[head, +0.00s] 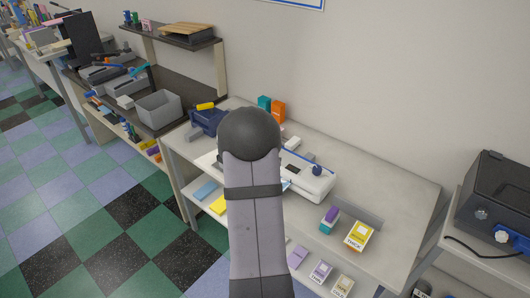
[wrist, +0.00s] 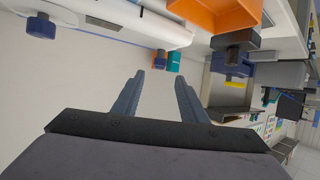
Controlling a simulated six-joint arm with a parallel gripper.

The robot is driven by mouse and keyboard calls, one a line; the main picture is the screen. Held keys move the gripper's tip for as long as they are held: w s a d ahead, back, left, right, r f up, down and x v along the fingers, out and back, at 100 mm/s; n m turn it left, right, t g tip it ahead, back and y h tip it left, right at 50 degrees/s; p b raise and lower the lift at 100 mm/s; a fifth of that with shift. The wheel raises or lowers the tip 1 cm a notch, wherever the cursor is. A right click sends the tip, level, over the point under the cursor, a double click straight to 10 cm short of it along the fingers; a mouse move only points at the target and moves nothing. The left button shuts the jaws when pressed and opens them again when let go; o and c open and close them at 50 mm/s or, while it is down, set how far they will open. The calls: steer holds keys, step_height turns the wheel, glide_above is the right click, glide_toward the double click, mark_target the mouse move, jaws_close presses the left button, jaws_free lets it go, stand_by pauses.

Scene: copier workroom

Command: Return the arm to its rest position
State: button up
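My gripper (wrist: 159,77) shows in the wrist view with its two dark blue fingers apart and nothing between them. Plain pale wall or surface shows behind the gap. In the head view my arm rises through the middle of the picture and hides part of the worktable (head: 395,188). The gripper itself cannot be made out there.
On the worktable are a white machine (head: 312,183), a dark blue device (head: 207,121), orange (head: 278,110) and teal boxes (head: 264,103), and a yellow box (head: 359,235). A black machine (head: 497,208) stands right. An orange object (wrist: 218,14) looms close in the wrist view.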

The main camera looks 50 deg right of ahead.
steer(key=w+a+n+y+p, duration=0.3)
steer(key=a+n+y, duration=0.5)
steer(key=a, duration=2)
steer(key=s+a+r+n+g+y+p, duration=0.1)
steer(key=s+a+n+g+y, duration=0.2)
steer(key=s+a, duration=1.3)
steer(key=s+n+g, duration=0.1)
steer(key=g, duration=0.2)
steer(key=shift+a+r+g+y, duration=0.3)
steer(key=shift+a+y, duration=0.1)
